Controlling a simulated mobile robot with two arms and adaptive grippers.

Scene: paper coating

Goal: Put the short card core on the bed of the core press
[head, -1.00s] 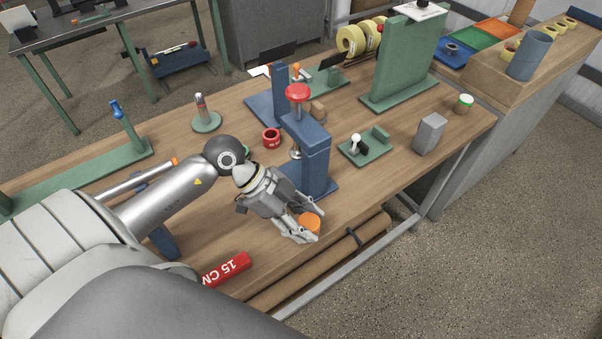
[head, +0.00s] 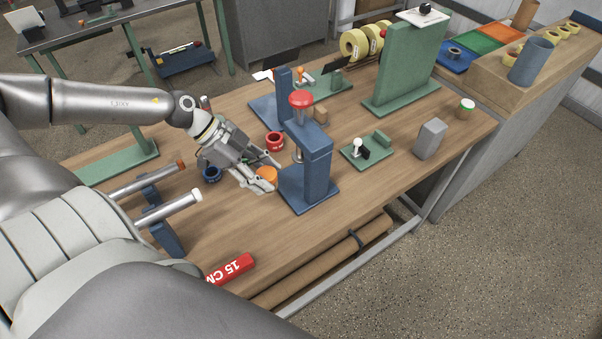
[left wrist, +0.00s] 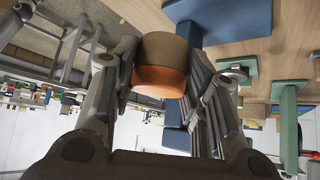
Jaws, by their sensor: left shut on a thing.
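A short card core (head: 266,178), orange-banded with brown card showing, is held between the fingers of my left gripper (head: 262,178). The core also shows in the left wrist view (left wrist: 161,65), between both fingers. My left gripper is shut on it, just left of the core press. The core press (head: 316,155) is a blue frame with a red knob on top. Its blue bed plate (head: 312,198) lies on the bench, to the right of the held core and apart from it. My right gripper is not in view.
A red ring (head: 275,141) stands behind the held core, and a dark blue ring (head: 212,174) to its left. A red 15 CM tube (head: 232,268) lies at the front edge. A small green fixture (head: 366,151) stands right of the press.

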